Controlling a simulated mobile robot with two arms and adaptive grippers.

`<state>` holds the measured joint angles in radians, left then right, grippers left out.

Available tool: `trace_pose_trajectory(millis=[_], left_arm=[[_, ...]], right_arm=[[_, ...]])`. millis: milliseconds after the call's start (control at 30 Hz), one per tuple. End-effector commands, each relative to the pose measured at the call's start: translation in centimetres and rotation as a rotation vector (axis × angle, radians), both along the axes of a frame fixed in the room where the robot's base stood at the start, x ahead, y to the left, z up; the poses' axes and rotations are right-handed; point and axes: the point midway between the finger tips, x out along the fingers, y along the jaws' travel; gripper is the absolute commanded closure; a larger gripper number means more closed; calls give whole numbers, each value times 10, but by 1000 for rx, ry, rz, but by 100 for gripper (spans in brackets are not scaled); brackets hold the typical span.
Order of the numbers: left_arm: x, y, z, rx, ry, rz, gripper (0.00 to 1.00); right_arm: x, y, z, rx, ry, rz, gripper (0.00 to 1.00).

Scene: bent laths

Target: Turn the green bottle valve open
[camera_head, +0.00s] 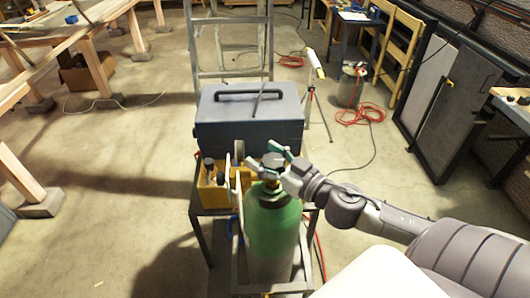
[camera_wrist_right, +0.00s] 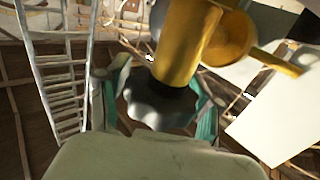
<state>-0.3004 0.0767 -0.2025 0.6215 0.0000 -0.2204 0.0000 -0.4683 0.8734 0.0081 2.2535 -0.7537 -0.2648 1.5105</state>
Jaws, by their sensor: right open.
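The green bottle (camera_head: 272,225) stands upright in a metal frame at the front of a cart. Its valve is at the top, mostly hidden by my right gripper (camera_head: 270,160) in the head view. In the right wrist view the valve's dark grey scalloped handwheel (camera_wrist_right: 158,108) sits at the end of a brass valve body (camera_wrist_right: 185,45). My right gripper (camera_wrist_right: 160,100) is open, with one teal-padded finger on each side of the handwheel. I cannot tell whether the fingers touch it. My left gripper is not in view.
A dark grey case (camera_head: 248,118) stands behind the bottle, beside a yellow unit (camera_head: 213,190). A ladder (camera_head: 232,45) stands behind them. A red hose (camera_head: 360,113) and a tripod lamp (camera_head: 316,65) are at the back right. The floor at left is mostly clear.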

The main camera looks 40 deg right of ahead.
Motion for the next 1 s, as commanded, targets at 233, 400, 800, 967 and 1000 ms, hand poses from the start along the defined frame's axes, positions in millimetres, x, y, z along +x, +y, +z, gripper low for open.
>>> trace_pose_trajectory(millis=[233, 400, 800, 967, 1000], left_arm=[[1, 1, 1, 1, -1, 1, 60], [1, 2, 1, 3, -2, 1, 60], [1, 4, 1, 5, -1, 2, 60], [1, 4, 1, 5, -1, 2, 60], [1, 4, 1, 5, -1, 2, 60]], right_arm=[[3, 1, 0, -1, 1, 0, 34], [2, 0, 0, 0, 0, 0, 47], [2, 1, -1, 0, 1, 0, 86], [2, 1, -1, 1, 2, 1, 88], [2, 1, -1, 1, 2, 1, 88]])
